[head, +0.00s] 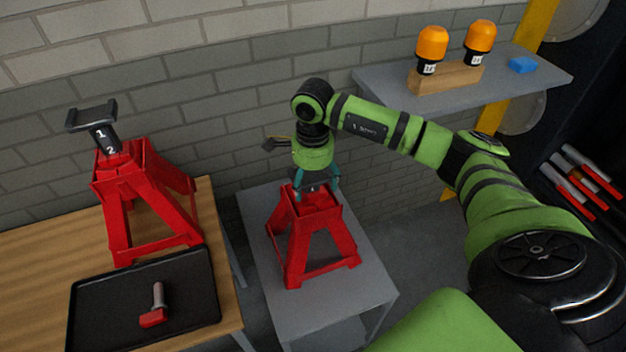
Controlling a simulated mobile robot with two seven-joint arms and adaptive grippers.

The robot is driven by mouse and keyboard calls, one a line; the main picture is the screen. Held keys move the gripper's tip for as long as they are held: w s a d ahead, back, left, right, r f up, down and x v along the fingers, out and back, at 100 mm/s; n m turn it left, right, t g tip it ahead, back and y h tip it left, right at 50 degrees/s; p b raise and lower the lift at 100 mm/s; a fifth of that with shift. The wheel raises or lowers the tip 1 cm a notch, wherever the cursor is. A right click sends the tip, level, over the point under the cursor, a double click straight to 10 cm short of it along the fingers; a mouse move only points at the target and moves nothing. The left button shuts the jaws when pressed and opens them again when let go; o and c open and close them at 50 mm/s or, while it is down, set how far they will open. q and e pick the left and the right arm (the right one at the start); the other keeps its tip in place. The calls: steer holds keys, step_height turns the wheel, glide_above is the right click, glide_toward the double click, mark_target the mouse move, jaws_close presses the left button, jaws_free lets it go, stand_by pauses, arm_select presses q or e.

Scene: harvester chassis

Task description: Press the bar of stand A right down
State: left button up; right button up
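Two red stands are in view; I see no letter on either, so I cannot tell which is A. One red stand (300,245) is on the grey table in the middle. My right gripper (317,188) points down at its top, teal fingers spread apart. A dark grey piece between them may be this stand's bar; it is mostly hidden, and I cannot tell whether the fingers touch it. The other red stand (150,205) is on the wooden table. Its dark bar (104,135), marked 1 and 2, stands raised with a forked head. My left gripper is not in view.
A black tray (90,325) on the wooden table (35,260) holds a red-handled pin (154,310). The grey table (350,300) is clear in front.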

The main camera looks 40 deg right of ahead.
steer(key=shift+o, duration=1)
steer(key=shift+s+a+f, duration=0.1)
steer(key=shift+f, duration=0.2)
steer(key=shift+r, duration=0.45)
step_height(320, 180, up, 11)
